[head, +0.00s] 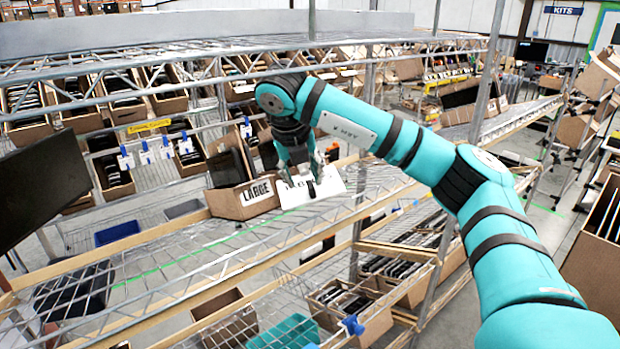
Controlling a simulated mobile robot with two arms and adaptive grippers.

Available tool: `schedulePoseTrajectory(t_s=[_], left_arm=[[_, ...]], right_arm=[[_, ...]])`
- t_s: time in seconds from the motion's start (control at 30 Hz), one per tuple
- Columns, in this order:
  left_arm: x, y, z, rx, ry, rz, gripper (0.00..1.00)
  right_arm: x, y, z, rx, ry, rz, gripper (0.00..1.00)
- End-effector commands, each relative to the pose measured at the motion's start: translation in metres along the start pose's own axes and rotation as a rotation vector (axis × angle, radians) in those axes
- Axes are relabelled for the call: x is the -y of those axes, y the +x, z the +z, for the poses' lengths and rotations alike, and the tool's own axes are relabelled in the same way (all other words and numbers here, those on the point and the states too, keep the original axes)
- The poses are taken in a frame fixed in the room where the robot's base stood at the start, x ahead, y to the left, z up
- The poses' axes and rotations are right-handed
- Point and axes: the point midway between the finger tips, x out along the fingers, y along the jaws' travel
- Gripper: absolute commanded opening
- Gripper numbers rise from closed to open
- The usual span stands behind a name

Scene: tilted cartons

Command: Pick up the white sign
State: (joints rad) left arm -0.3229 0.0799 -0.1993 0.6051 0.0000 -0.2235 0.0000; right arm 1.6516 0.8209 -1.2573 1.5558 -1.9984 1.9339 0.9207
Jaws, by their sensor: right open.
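The white sign (331,187) with dark lettering stands on the wire shelf, just right of a carton marked LARGE (257,193). My right gripper (311,183) reaches down at the sign from above. Its fingers are open and overlap the sign's upper part, hiding some of the lettering. I cannot tell whether the fingers touch the sign. My left gripper is not in the head view.
The wire shelf (180,262) is mostly bare to the left of the LARGE carton. Tilted cartons (131,107) fill the rack behind. A metal post (487,75) rises behind my right arm. More cartons (348,305) sit on the lower level.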

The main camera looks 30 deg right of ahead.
Motion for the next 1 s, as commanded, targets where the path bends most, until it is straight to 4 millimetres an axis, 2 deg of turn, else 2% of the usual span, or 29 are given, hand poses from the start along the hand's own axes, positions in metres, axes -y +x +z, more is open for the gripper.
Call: schedulePoseTrajectory(t_s=[0.03,0.3,0.37,0.5,0.63,0.93,1.0], left_arm=[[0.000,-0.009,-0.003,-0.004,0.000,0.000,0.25],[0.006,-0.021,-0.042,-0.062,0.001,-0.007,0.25],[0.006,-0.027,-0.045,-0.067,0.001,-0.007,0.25],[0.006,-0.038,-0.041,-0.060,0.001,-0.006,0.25],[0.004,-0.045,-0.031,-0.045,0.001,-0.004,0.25],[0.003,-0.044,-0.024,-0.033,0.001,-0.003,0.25],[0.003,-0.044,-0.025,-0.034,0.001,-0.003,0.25]], right_arm=[[0.005,-0.001,0.007,-0.001,0.003,-0.002,0.40],[0.014,0.009,0.023,0.000,0.001,-0.001,0.40],[0.016,0.015,0.026,-0.002,0.000,-0.002,0.40],[0.016,0.040,0.025,-0.003,-0.001,-0.002,0.40],[0.015,0.056,0.025,-0.001,-0.001,-0.001,0.40],[0.014,0.064,0.024,0.002,0.000,0.001,0.40],[0.014,0.064,0.024,0.002,-0.001,0.001,0.31]])
